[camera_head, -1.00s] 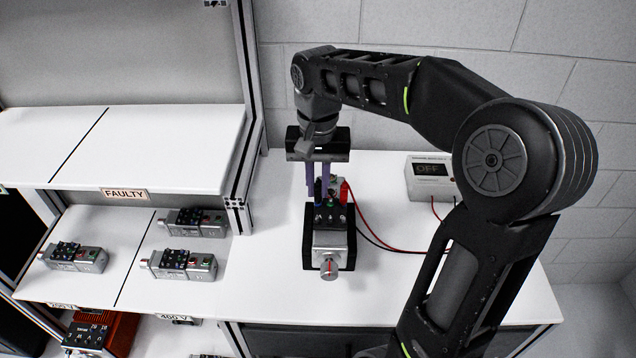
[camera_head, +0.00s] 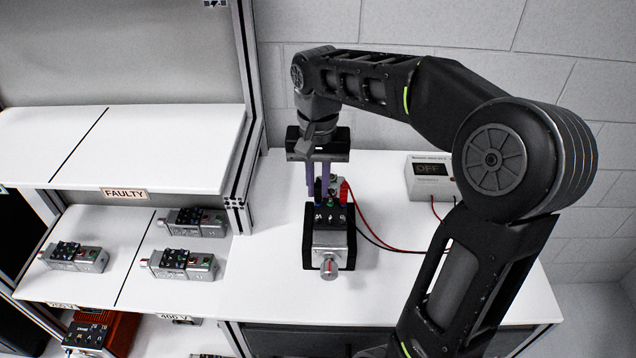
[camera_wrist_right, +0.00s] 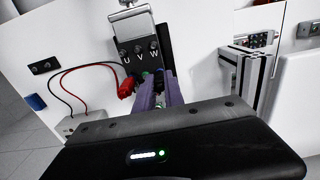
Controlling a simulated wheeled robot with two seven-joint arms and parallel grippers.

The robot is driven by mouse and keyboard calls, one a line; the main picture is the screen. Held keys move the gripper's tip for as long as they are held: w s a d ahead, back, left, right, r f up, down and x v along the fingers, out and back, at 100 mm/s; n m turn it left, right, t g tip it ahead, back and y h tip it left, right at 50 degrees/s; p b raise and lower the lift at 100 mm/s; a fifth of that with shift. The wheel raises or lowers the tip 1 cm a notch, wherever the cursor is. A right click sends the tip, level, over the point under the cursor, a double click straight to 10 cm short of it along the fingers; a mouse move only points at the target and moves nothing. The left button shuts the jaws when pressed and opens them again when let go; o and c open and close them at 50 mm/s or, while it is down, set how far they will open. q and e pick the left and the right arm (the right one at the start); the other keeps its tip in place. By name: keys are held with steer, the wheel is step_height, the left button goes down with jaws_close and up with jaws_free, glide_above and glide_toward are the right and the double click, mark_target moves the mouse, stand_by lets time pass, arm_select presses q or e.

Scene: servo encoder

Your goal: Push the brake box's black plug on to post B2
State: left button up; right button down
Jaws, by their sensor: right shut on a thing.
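The brake box (camera_head: 430,178), a pale box with a display reading OFF, stands at the back right of the bench. A red and a black lead run from it to the servo unit (camera_head: 329,238), which has terminals marked U, V and W in the right wrist view (camera_wrist_right: 138,48). The red plug (camera_wrist_right: 127,88) sits at the unit's near left in that view. My right gripper (camera_head: 318,196) points down at the unit's rear end. Its purple fingers (camera_wrist_right: 160,88) are shut on the black plug, which they mostly hide. I cannot make out post B2. My left gripper is out of view.
Several similar servo units (camera_head: 178,264) lie on the left shelf by the FAULTY label (camera_head: 125,194). A metal upright (camera_head: 238,214) stands left of the work area.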

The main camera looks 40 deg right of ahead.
steer(key=shift+f, duration=0.15)
steer(key=c, duration=1.3)
jaws_free()
steer(key=shift+c, duration=0.2)
step_height(320, 180, up, 3)
steer(key=shift+f+p, duration=0.15)
steer(key=shift+p, duration=0.85)
steer(key=shift+r, duration=2.2)
